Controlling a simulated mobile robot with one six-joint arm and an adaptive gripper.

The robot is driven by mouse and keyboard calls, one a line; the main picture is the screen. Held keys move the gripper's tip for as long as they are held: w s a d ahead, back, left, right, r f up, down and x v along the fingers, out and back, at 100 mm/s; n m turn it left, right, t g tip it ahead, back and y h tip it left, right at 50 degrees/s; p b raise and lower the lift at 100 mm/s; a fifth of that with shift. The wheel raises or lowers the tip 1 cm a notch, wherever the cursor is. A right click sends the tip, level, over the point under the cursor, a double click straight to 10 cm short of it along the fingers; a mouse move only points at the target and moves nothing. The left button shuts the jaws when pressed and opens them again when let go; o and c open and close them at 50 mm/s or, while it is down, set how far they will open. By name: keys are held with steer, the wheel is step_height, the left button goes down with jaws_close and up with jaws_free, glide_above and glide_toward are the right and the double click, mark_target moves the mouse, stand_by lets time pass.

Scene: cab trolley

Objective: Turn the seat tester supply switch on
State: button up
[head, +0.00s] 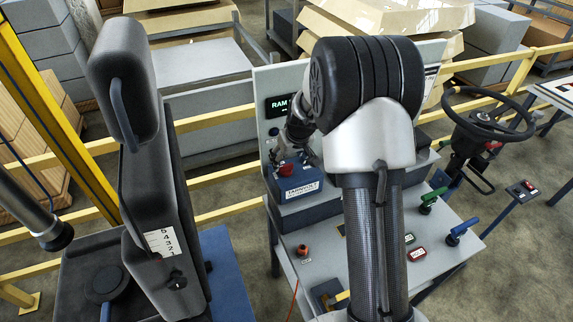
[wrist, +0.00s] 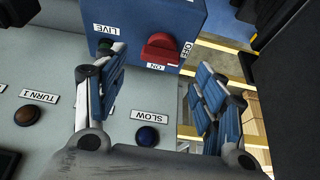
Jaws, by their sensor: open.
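The supply switch is a red rotary knob (wrist: 162,48) on the face of a blue box (wrist: 160,15). OFF is printed to its right and ON below it in the wrist view. I cannot tell clearly which mark the knob points at. A dark green lamp (wrist: 105,45) marked LIVE sits left of the knob. In the head view the red knob (head: 287,169) shows on the blue box (head: 312,194), just below my gripper (head: 283,156). In the wrist view my gripper (wrist: 162,88) is open, with one finger either side of the knob's line and nothing held.
Green (head: 434,196) and blue (head: 463,230) levers stand at the right. A display (head: 281,106) stands behind the box. A black seat (head: 160,200) fills the left.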

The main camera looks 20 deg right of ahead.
mark_target(286, 165)
steer(key=shift+x, duration=2.25)
steer(key=c, duration=1.1)
steer(key=shift+o, duration=0.2)
